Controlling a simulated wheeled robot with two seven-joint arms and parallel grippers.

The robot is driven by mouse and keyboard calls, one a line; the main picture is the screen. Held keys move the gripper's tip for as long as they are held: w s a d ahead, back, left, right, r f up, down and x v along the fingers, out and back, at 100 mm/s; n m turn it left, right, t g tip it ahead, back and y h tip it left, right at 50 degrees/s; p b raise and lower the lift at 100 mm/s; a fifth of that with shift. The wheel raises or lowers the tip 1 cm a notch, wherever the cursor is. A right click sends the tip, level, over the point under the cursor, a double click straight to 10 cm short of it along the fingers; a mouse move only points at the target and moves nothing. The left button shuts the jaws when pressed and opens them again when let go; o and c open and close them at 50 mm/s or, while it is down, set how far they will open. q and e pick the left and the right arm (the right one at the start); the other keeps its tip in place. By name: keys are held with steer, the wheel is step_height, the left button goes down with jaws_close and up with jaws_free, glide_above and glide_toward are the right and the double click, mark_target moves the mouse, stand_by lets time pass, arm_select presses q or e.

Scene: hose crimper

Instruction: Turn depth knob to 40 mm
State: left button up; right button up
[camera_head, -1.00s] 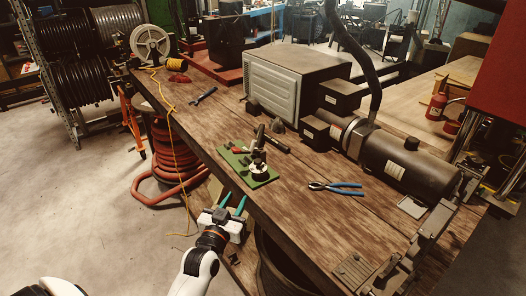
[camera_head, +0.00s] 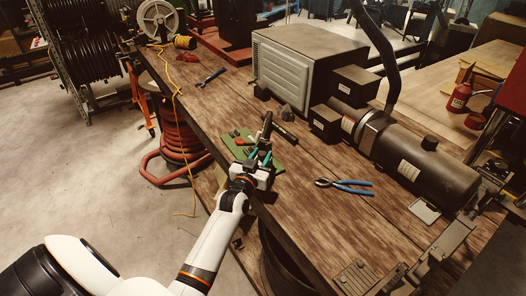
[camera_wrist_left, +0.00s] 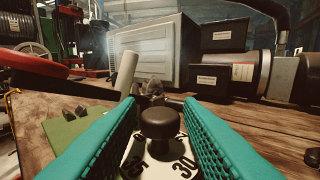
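The black depth knob (camera_wrist_left: 160,124) stands upright in the middle of the left wrist view. A pale dial (camera_wrist_left: 160,166) lies under it; "30" shows to the right, and another number at left is partly hidden. My left gripper (camera_head: 257,160) is over the green base plate (camera_wrist_left: 72,130) on the bench. Its two teal fingers are apart, one on each side of the knob, with visible gaps. In the head view the gripper hides most of the knob and dial. My right gripper is in neither view.
A light rod (camera_wrist_left: 125,74) rises just behind and left of the knob. Blue-handled pliers (camera_head: 344,185) lie to the right on the wooden bench (camera_head: 305,215). A grey machine (camera_head: 300,70) and a dark cylinder (camera_head: 425,170) stand behind.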

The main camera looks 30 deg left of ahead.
arm_select(q)
steer(key=shift+w+a+r, duration=0.1)
steer(key=shift+w, duration=0.65)
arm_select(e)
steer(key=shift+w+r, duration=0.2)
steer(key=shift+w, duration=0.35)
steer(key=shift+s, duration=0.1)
arm_select(q)
steer(key=shift+c, duration=0.3)
steer(key=c, duration=0.6)
steer(key=shift+w+a+r+n+y+p, duration=0.1)
steer(key=shift+r+n+y+p, duration=0.15)
steer(key=shift+n+y+p, duration=0.3)
steer(key=shift+f+n+g+y+p, duration=0.15)
steer(key=shift+n+g+y+p, duration=0.2)
steer(key=shift+y, duration=0.3)
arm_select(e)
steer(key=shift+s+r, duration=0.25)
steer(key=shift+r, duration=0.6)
